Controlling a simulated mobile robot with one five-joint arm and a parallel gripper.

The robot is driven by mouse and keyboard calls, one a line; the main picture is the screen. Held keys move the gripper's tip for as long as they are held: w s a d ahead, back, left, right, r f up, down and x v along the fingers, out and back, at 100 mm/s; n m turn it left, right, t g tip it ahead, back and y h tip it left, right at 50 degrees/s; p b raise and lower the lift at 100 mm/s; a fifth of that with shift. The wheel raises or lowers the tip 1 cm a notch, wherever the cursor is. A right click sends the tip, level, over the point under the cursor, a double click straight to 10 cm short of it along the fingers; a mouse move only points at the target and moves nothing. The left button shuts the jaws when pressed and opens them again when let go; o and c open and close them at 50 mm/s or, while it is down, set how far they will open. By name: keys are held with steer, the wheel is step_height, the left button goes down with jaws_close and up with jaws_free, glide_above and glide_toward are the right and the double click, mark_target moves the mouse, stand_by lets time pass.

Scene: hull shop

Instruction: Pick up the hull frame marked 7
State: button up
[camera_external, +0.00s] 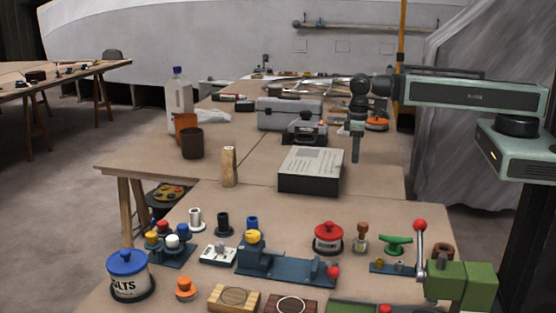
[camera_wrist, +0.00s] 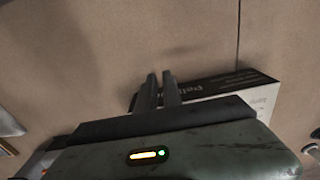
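I cannot make out a hull frame or a number 7 in either view. My gripper (camera_external: 355,160) hangs pointing down over the far workbench, just behind and to the right of a black-sided box with a printed pale top (camera_external: 312,167). In the wrist view its two dark fingers (camera_wrist: 160,76) lie close together with nothing seen between them, so it looks shut and empty. Part of the box (camera_wrist: 235,85) shows beyond and to the right of the fingers.
The near bench holds a tin marked BOLTS (camera_external: 128,278), a blue fixture (camera_external: 290,265), a red-lidded pot (camera_external: 328,238) and a green vise-like device (camera_external: 460,285). Behind stand a grey toolbox (camera_external: 290,113), a brown cup (camera_external: 192,143) and a bottle (camera_external: 179,98).

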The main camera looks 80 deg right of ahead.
steer(key=o, duration=1.4)
